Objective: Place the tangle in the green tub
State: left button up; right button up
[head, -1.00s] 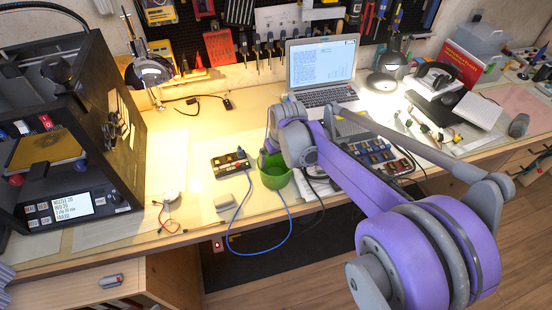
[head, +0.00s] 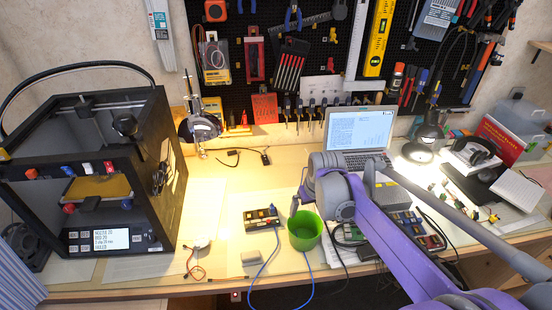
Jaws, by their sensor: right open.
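The green tub (head: 304,232) stands near the bench's front edge, and its inside is mostly not visible. My right gripper (head: 297,205) is open, pointing down just above the tub's rim; it is small and partly hidden by my wrist. Which thing is the tangle is not certain. Loose red and black wires (head: 196,267) lie at the front edge left of the tub, by a small white round part. A black cable (head: 240,154) lies farther back. No wires show clearly between the fingers. My left gripper is not in view.
A black box with colored parts (head: 262,217) sits left of the tub, and a blue cable (head: 262,265) loops over the front edge. A 3D printer (head: 100,180) fills the left. A laptop (head: 358,140) and lamp (head: 420,150) stand behind.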

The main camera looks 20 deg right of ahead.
jog(key=s+a+t+p, duration=0.1)
jog(key=s+a, duration=0.4)
jog(key=s, duration=0.5)
jog(key=s+a+t+p, duration=0.1)
jog(key=s+a, duration=0.4)
jog(key=s, duration=0.6)
jog(key=shift+a+f+n, duration=0.25)
jog(key=shift+f+n, duration=0.05)
jog(key=shift+f, duration=0.05)
